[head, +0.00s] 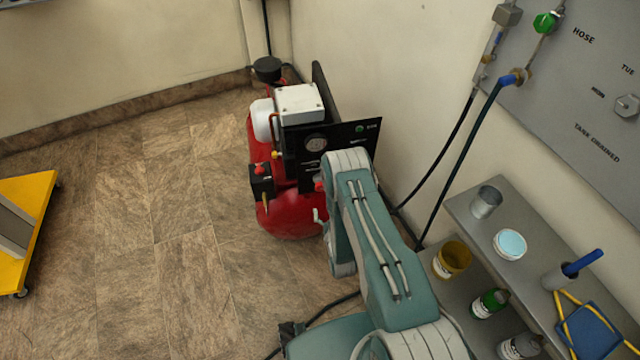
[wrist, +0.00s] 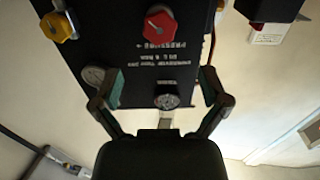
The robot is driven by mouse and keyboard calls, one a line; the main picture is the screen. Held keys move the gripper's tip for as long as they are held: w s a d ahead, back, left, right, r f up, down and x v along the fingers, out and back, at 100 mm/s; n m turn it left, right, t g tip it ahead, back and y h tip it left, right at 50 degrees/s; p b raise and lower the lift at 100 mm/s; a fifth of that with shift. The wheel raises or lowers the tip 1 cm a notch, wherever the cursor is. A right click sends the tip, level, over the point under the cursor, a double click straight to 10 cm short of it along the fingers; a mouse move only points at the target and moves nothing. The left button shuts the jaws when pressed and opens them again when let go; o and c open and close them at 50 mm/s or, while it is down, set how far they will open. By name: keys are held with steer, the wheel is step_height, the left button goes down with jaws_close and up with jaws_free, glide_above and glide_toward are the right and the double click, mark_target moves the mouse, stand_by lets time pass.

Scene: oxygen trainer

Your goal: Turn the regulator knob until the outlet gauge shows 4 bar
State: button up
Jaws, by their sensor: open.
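In the wrist view a red knob (wrist: 159,27) with a pale pointer mark sits on a black panel (wrist: 110,40), beside upside-down lettering that includes "PRESSURE +". In the head view the panel (head: 345,132) stands on the red compressor (head: 285,215); my arm hides the gripper there.
A yellow knob (wrist: 57,27) is left of the red one in the wrist view. In the head view a wall stands close behind the compressor. A grey shelf (head: 470,212) with cans is at right, a yellow cart (head: 35,190) at left. Floor between is clear.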

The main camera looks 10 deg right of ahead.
mark_target(321, 190)
steer(key=w, duration=0.6)
steer(key=w+f, duration=0.1)
steer(key=w, duration=0.2)
steer(key=shift+w, duration=0.3)
steer(key=c, duration=1.1)
